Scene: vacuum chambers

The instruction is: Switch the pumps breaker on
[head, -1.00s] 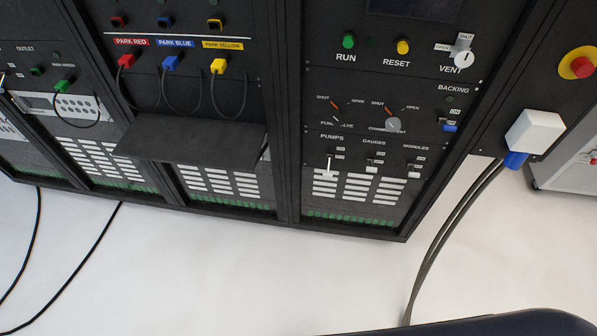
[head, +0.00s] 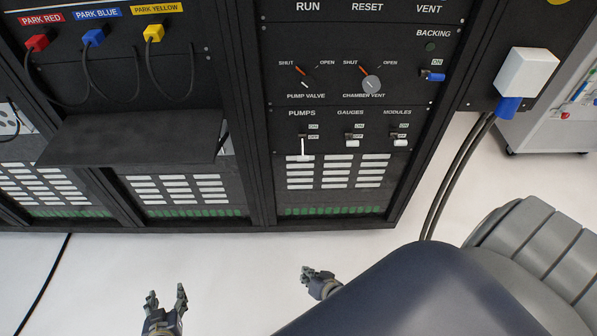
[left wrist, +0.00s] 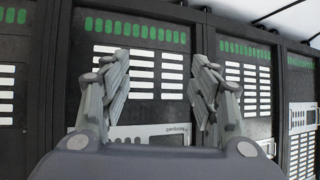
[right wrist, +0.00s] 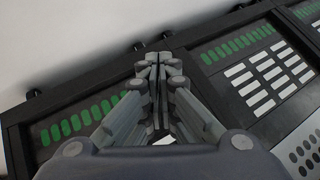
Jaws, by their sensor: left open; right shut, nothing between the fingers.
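The pumps breaker (head: 302,149) is a white lever under the PUMPS label on the black panel in the head view. Its lever hangs down, below the ON and OFF tags. My left gripper (head: 166,296) is open and empty, low at the bottom of the head view, left of and below the breaker. In the left wrist view my left gripper (left wrist: 158,88) faces vent panels with nothing between its fingers. My right gripper (head: 306,271) is shut and empty, below the breaker and in front of the cabinet's foot. It also shows shut in the right wrist view (right wrist: 158,62).
The gauges breaker (head: 352,142) and modules breaker (head: 400,142) sit right of the pumps breaker. A black shelf (head: 130,138) juts out at left. A white plug box (head: 527,73) with thick cables hangs at right. White floor (head: 230,265) lies open before the cabinets.

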